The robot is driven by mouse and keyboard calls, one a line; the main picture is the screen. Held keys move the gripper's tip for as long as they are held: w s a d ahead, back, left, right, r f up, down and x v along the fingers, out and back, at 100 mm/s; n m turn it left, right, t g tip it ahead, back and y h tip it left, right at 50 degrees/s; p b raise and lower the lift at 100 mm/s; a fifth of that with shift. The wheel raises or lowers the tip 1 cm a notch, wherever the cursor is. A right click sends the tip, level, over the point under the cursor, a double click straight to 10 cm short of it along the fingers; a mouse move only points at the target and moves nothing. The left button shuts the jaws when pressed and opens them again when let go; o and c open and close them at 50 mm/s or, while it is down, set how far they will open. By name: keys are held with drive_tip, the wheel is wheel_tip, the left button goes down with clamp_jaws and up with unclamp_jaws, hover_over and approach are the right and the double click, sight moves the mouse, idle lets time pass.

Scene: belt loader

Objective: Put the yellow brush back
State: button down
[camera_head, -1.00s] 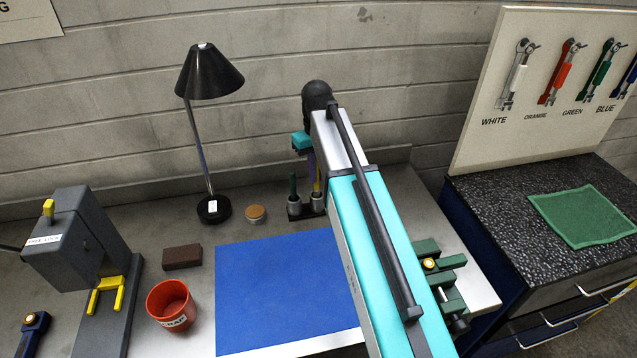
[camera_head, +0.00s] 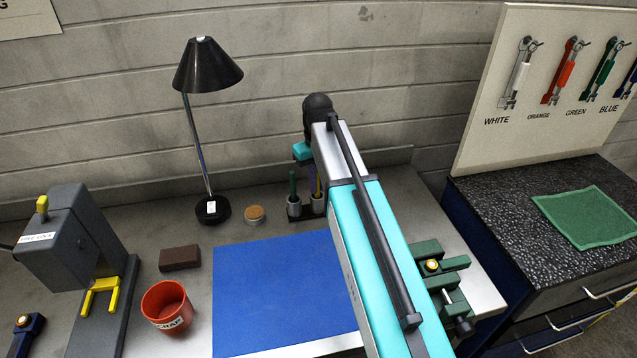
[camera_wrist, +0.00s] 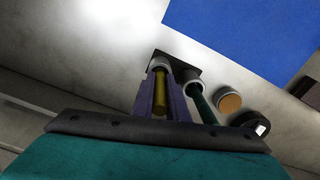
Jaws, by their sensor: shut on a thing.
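The yellow brush (camera_head: 318,185) is upright at the back of the bench, over the right cup of a two-cup holder (camera_head: 318,204). In the wrist view, the yellow brush (camera_wrist: 160,93) stands between the purple fingers of my gripper (camera_wrist: 161,105), which is shut on it. Its lower end meets the mouth of a cup (camera_wrist: 159,63); how deep it sits is hidden. In the head view, my gripper (camera_head: 313,183) is partly hidden by my own arm. A green brush (camera_head: 293,184) stands in the left cup; it also shows in the wrist view (camera_wrist: 203,104).
A round cork-topped tin (camera_head: 254,214) and a black lamp (camera_head: 212,209) stand left of the holder. A blue mat (camera_head: 275,290) lies in front. A green vise (camera_head: 440,270) is at the right. A red scrap cup (camera_head: 167,306) and brown block (camera_head: 179,258) are left.

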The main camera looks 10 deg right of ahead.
drive_tip(key=c, duration=1.7)
unclamp_jaws()
drive_tip(key=shift+c, duration=0.2)
drive_tip(key=shift+r+p, duration=3.3)
drive_tip(key=shift+r, duration=2.85)
drive_tip(key=shift+f, duration=0.1)
